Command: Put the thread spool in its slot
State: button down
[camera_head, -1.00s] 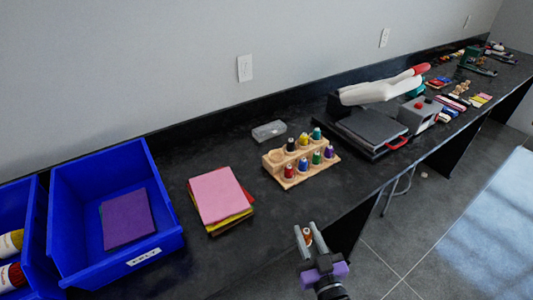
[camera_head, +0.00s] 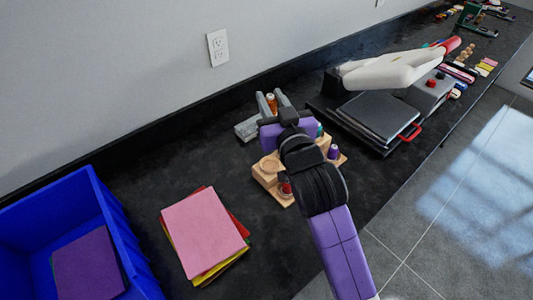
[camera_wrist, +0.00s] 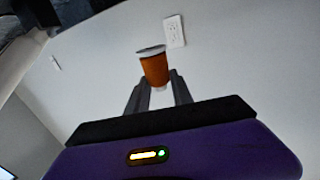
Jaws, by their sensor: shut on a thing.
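My gripper (camera_head: 271,104) is shut on an orange thread spool (camera_wrist: 154,68), which stands between the two grey fingers in the wrist view, slightly tilted, with a pale top. In the head view the spool (camera_head: 271,99) shows as a small orange spot between the fingertips, above the back of the wooden spool rack. The wooden rack (camera_head: 264,175) stands on the black bench and is largely hidden behind my arm. An empty round slot shows at the left of its upper step. A red spool and a purple spool (camera_head: 333,153) are partly visible in it.
A clear-grey box (camera_head: 246,129) lies behind the rack. A heat press (camera_head: 374,121) stands close on the right. Stacked felt sheets (camera_head: 203,231) and a blue bin (camera_head: 126,238) are on the left. Bare bench lies between the felt and the rack.

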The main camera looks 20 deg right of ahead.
jog(key=shift+f+b, duration=2.1)
jog(key=shift+f, duration=7.4)
jog(key=shift+f, duration=0.15)
jog(key=c, duration=1.1)
grip_release()
